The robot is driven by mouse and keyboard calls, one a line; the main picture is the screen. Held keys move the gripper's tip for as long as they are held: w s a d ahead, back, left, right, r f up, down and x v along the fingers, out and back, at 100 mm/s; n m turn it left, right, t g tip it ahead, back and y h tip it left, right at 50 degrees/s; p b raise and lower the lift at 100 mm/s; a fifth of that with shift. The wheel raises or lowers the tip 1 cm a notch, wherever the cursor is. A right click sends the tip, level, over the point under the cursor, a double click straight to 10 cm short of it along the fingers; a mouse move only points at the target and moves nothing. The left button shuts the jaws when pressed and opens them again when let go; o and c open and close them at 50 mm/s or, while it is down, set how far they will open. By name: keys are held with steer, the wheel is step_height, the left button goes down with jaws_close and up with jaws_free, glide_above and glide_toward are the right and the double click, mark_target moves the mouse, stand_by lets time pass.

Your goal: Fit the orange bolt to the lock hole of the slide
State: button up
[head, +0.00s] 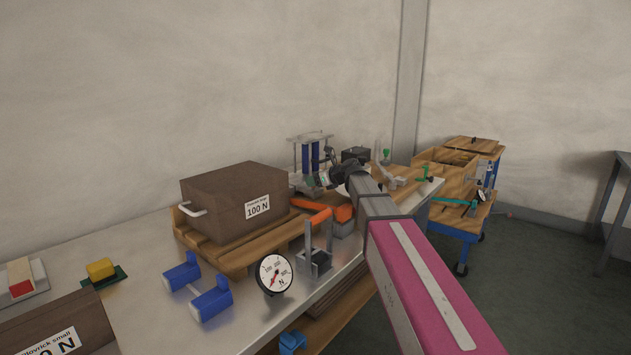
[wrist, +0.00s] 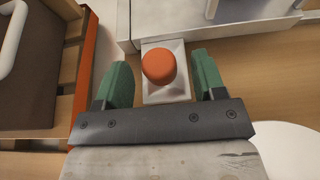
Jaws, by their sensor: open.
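The orange bolt (wrist: 158,66) shows in the wrist view as a rounded orange head seen from above, on a small pale square block (wrist: 165,95). My open gripper (wrist: 161,62) has one green finger on each side of the bolt, with a gap on both sides. The bolt's shank is hidden. A pale grey body (wrist: 180,32) with a metal edge lies just beyond the block; I cannot tell whether it is the slide. In the head view my gripper (head: 318,181) is low over the bench behind the brown box, and the bolt cannot be made out. The lock hole is not seen.
The brown 100 N box (head: 235,203) stands on a wooden pallet (head: 225,256) close to the gripper's left. A wooden cart (head: 455,215) is at right.

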steer(key=v, duration=1)
steer(key=shift+s+d+r, duration=0.1)
